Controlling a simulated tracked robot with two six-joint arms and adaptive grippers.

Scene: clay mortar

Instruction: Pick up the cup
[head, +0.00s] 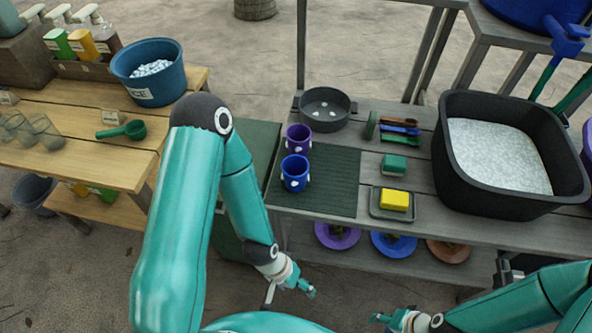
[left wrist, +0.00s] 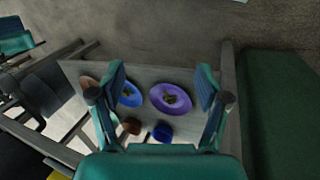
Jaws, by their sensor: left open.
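A blue cup (head: 294,174) with white spots stands upright on a dark green mat (head: 335,190) on the grey table. A purple cup (head: 298,137) stands just behind it. My left gripper (head: 304,289) is in front of and below the table's front edge, clear of both cups. In the left wrist view my left gripper (left wrist: 161,82) is open with nothing between its fingers, facing the lower shelf. My right gripper (head: 384,318) is at the bottom of the head view; whether it is open is unclear.
A yellow sponge on a tray (head: 376,212), a round dark pan (head: 325,108) and a black tub (head: 447,180) of white grains share the table. Purple (head: 337,242) and blue (head: 394,247) plates lie on the shelf below. A wooden table (head: 72,165) stands left.

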